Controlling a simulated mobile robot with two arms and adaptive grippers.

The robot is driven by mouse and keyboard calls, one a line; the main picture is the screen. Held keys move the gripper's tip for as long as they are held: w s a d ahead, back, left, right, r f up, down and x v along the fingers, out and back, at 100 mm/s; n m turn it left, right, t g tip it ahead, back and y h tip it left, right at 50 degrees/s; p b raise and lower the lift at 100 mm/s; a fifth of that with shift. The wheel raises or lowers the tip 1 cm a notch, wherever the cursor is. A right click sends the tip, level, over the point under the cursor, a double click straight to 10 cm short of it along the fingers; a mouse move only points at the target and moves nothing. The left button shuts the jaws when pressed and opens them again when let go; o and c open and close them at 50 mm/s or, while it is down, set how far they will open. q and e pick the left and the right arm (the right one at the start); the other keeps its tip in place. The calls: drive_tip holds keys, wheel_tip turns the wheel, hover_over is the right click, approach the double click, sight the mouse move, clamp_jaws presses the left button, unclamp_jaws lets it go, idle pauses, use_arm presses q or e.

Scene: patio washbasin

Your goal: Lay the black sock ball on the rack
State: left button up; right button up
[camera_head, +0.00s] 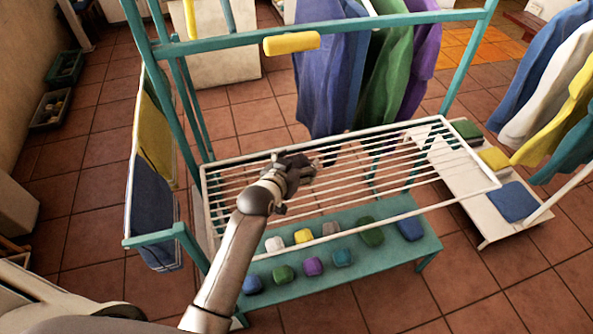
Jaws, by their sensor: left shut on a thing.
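The rack (470,152) is a white frame with thin parallel bars, set in a teal stand in the middle of the head view. My left gripper (298,172) is over the left-middle part of the rack. It is shut on a dark thing, apparently the black sock ball (297,159), which is mostly hidden by the dark fingers. I cannot tell whether the ball touches the bars. The bars that show around the gripper are bare. My right gripper is not in view.
A teal shelf (395,258) below the rack holds several coloured sock balls. A teal rail with a yellow roll (291,43) crosses above the rack's far side. Clothes hang behind and at right. A white low bench (470,205) with folded cloths stands at right.

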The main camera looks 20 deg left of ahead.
use_arm(q)
wheel_tip(320, 180, down, 2)
drive_tip(key=shift+f, duration=0.45)
drive_tip(key=shift+f, duration=0.15)
drive_tip(key=o, duration=1)
drive_tip(key=shift+s, duration=0.1)
